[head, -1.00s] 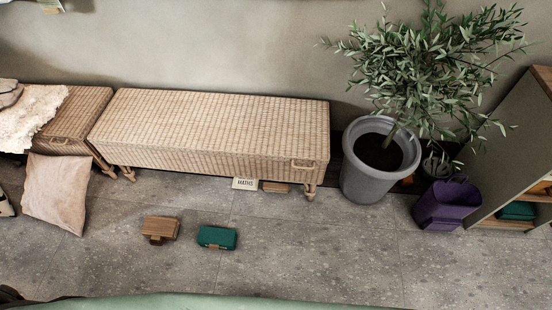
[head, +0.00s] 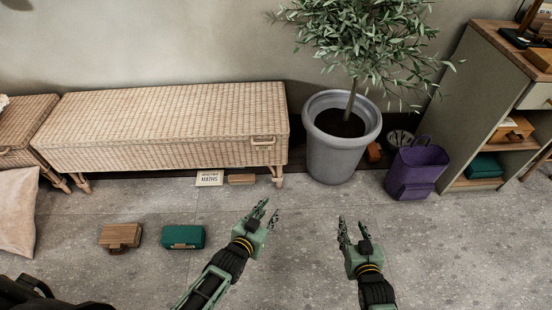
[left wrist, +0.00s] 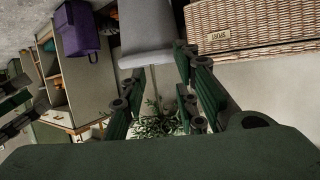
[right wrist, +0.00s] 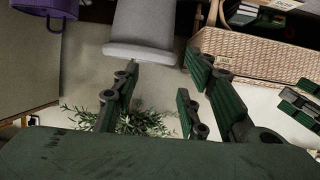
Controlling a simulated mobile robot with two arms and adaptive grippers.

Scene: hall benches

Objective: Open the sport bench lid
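The wicker bench (head: 170,125) stands against the wall with its lid shut. In the left wrist view a small label (left wrist: 217,37) on the wicker seems to read "SPORT". My left gripper (head: 266,210) is open and empty, in front of and below the bench's right end, apart from it. My right gripper (head: 352,226) is open and empty, further right in front of the plant pot. The wicker bench also shows in the right wrist view (right wrist: 250,55).
A second wicker bench (head: 20,120) and a cushion (head: 15,220) are at left. A brown case (head: 120,236), green case (head: 183,237) and book (head: 209,178) lie on the floor. A grey plant pot (head: 335,155), purple bag (head: 415,172) and shelf unit (head: 460,110) stand right.

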